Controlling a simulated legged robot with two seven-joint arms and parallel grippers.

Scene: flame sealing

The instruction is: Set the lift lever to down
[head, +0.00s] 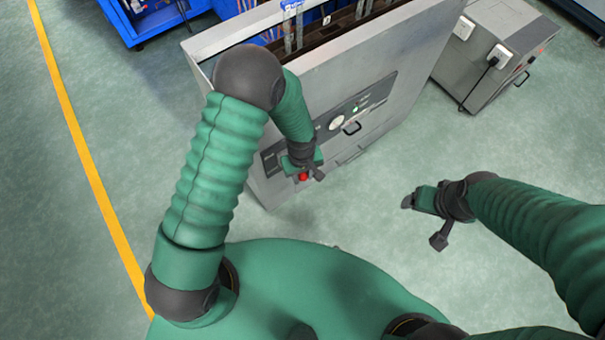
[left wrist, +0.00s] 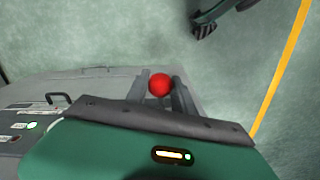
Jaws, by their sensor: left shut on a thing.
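The lift lever shows only as its red ball knob (head: 303,176) at the lower left of the grey machine's (head: 415,55) front panel. The knob also shows in the left wrist view (left wrist: 160,84), between the two dark fingers. My left gripper (head: 312,174) is shut on it. The lever's shaft is hidden, so I cannot tell how far up or down it stands. My right gripper (head: 424,219) is open and empty, out over the floor to the right of the machine's front.
A dial (head: 336,122) and a black handle (head: 351,128) sit on the panel right of the knob. A grey cabinet (head: 490,55) with sockets stands at right. Blue equipment (head: 150,20) is at the back left. A yellow line (head: 85,150) crosses the clear green floor.

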